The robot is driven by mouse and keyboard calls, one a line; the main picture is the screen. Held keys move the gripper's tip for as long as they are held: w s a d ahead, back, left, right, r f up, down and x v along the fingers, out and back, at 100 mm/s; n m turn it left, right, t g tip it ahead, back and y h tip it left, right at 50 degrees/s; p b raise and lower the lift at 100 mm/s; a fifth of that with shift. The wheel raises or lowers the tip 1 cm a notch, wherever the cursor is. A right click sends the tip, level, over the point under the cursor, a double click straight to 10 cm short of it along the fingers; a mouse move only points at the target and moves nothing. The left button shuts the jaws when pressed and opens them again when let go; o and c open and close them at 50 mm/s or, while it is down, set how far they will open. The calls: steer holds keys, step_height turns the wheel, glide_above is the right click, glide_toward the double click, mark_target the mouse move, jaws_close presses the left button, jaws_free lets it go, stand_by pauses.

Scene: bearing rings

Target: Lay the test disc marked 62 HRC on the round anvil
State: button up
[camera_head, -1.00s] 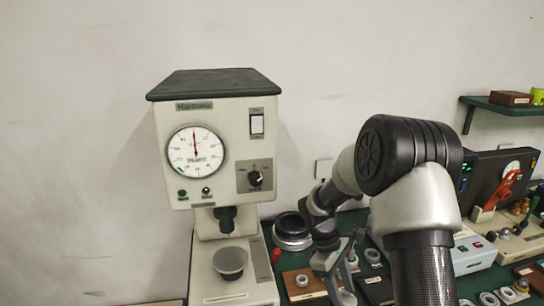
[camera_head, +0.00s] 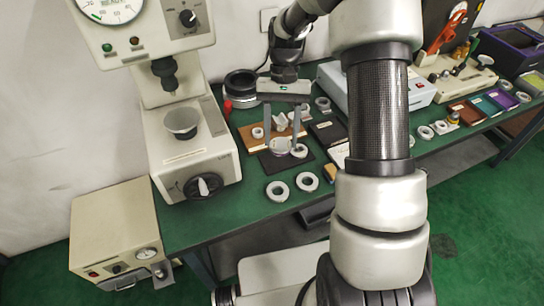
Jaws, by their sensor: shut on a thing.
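The round anvil (camera_head: 181,121) is a grey, flat-topped disc on the base of the cream hardness tester (camera_head: 195,150), below its dark indenter. Nothing lies on it. My gripper (camera_head: 281,143) points down to the right of the tester, over a dark mat on the bench. Its two long fingers are shut on a round grey disc (camera_head: 280,147). The marking on this disc is too small to read, so I cannot tell whether it is the 62 HRC one. I cannot tell whether the disc is clear of the mat.
White rings (camera_head: 277,191) lie on the green bench in front of the gripper. A wooden board (camera_head: 250,138) with small parts sits behind it, and a black ring (camera_head: 240,84) stands beside the tester. A cream box (camera_head: 113,232) stands low at the left.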

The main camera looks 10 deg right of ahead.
steer(key=w+d+f+m+t+y+b, duration=0.1)
steer(key=w+f+m+t+y+b, duration=0.2)
steer(key=w+f+m+b, duration=0.65)
steer(key=f+m+b, duration=0.1)
steer(key=f, duration=0.1)
steer(key=s+f+m+b, duration=0.1)
steer(key=f+b, duration=0.1)
steer(key=s+f+m+b, duration=0.1)
steer(key=f+b, duration=0.1)
steer(key=shift+d+f, duration=0.15)
steer(key=shift+f, duration=0.05)
steer(key=shift+f, duration=0.1)
steer(key=o, duration=1.4)
